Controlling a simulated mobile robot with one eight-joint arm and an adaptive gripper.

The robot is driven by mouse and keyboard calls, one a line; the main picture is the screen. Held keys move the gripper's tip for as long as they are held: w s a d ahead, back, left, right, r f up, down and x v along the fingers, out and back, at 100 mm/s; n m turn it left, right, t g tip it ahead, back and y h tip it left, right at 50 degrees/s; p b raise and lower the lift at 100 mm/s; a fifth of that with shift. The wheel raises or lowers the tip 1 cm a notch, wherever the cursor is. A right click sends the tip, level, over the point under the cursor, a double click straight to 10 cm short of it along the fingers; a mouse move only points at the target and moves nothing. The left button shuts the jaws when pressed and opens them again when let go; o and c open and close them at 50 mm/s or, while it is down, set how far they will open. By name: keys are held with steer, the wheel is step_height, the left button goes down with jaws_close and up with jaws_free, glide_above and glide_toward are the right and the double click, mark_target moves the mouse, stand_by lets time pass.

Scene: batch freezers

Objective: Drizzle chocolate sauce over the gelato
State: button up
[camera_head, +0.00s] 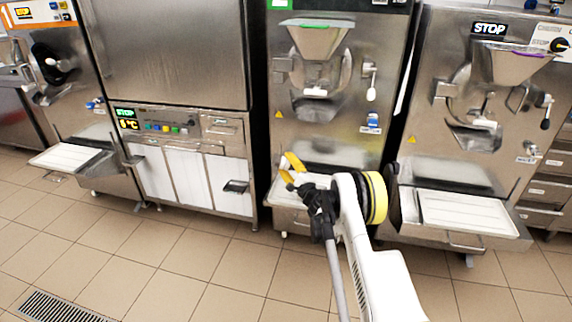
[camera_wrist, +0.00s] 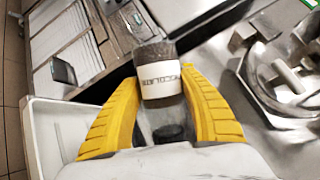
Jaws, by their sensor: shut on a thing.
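My gripper (camera_head: 292,168) is in front of the middle freezer, with its yellow fingers above that machine's front tray (camera_head: 283,193). In the wrist view, my gripper (camera_wrist: 159,78) is shut on a sauce bottle (camera_wrist: 154,52) with a dark brown end and a white label; the lettering is only partly legible. The bottle sits between the two yellow fingers, its dark end pointing away from the wrist. In the head view, I cannot make out the bottle clearly. I see no gelato in either view.
The middle batch freezer (camera_head: 338,125) has a steel front with a hopper and a chute. Another freezer (camera_head: 470,130) with a white-topped tray (camera_head: 470,212) stands right. A cabinet (camera_head: 165,50) stands left. Tiled floor (camera_head: 150,260) is clear in front.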

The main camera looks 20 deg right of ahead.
steer(key=shift+r+n+g+p, duration=0.45)
steer(key=shift+r+n, duration=0.3)
steer(key=shift+n, duration=0.35)
steer(key=shift+r+n+g+p, duration=0.4)
steer(key=shift+r+n+g, duration=0.1)
steer(key=shift+n, duration=0.7)
steer(key=shift+r, duration=0.1)
steer(key=shift+r+n+g+p, duration=0.45)
steer(key=shift+r+n+p, duration=0.25)
steer(key=shift+r+n, duration=0.35)
steer(key=shift+r+n+g+h+p, duration=0.3)
steer(key=shift+r+n+h, duration=0.1)
steer(key=shift+n, duration=0.45)
